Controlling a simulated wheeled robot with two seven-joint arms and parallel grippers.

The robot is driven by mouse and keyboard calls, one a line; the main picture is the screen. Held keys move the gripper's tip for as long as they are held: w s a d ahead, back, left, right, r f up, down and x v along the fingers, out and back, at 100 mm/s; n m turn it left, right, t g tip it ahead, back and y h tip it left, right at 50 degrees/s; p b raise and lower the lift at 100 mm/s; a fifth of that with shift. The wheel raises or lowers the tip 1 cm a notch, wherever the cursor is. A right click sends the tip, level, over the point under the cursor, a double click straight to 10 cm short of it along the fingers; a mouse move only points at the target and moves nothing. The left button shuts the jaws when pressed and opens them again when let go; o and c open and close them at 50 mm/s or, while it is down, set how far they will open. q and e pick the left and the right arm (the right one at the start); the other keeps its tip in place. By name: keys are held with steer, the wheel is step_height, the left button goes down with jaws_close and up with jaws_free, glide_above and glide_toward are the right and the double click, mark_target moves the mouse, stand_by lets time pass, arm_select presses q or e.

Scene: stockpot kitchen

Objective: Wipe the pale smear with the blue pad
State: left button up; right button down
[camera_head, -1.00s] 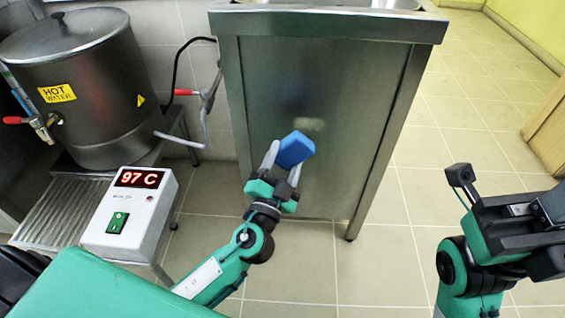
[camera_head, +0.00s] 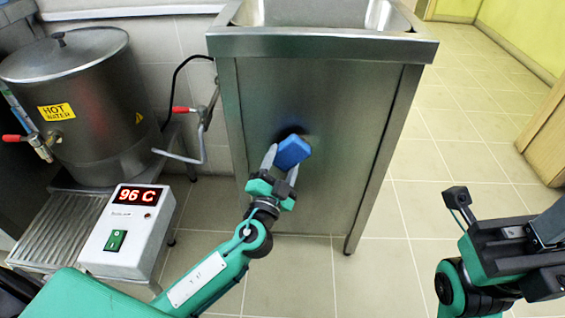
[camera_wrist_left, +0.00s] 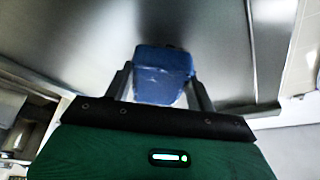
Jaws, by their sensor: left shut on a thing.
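My left gripper (camera_head: 281,165) is shut on the blue pad (camera_head: 293,152) in front of the steel side panel of the sink unit (camera_head: 345,165). The pad also shows between the fingers in the left wrist view (camera_wrist_left: 163,75), with a white streak across it. A dark shadow on the panel hugs the pad's upper edge, so the pad is at or very close to the steel; contact cannot be told for certain. The pale smear does not show now; the pad may cover it. My right gripper (camera_head: 490,225) is at the right edge, its jaws unclear.
At left, a hot-water boiler (camera_head: 85,110) with red-handled taps stands on a ribbed steel stand (camera_head: 55,222). A control box (camera_head: 128,232) reads 96 C. A tap pipe (camera_head: 180,156) juts out left of the panel. The tiled floor (camera_head: 420,150) right of the sink is clear.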

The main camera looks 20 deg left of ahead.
mark_target(295, 164)
arm_select(q)
steer(key=shift+w+a, duration=0.3)
steer(key=shift+w, duration=0.65)
stand_by(0.3)
steer(key=shift+d, duration=0.15)
steer(key=shift+w+d+b, duration=0.2)
steer(key=shift+d+b, duration=0.15)
steer(key=shift+d, duration=0.5)
steer(key=shift+w+d+b, duration=0.2)
steer(key=shift+d+b, duration=0.1)
steer(key=shift+d, duration=0.55)
steer(key=shift+w+d+b, duration=0.3)
steer(key=shift+d, duration=0.5)
steer(key=shift+w+d+b, duration=0.25)
steer(key=shift+w+d, duration=0.05)
steer(key=shift+d, duration=0.45)
steer(key=shift+d+f, duration=0.1)
steer(key=shift+s+a, duration=0.25)
steer(key=shift+a, duration=0.7)
steer(key=shift+s+a, duration=0.2)
steer(key=shift+a, duration=0.7)
steer(key=shift+s+a, duration=0.3)
steer(key=shift+a, duration=0.6)
steer(key=shift+s+a, duration=0.25)
steer(key=shift+a, duration=0.6)
steer(key=shift+s, duration=0.1)
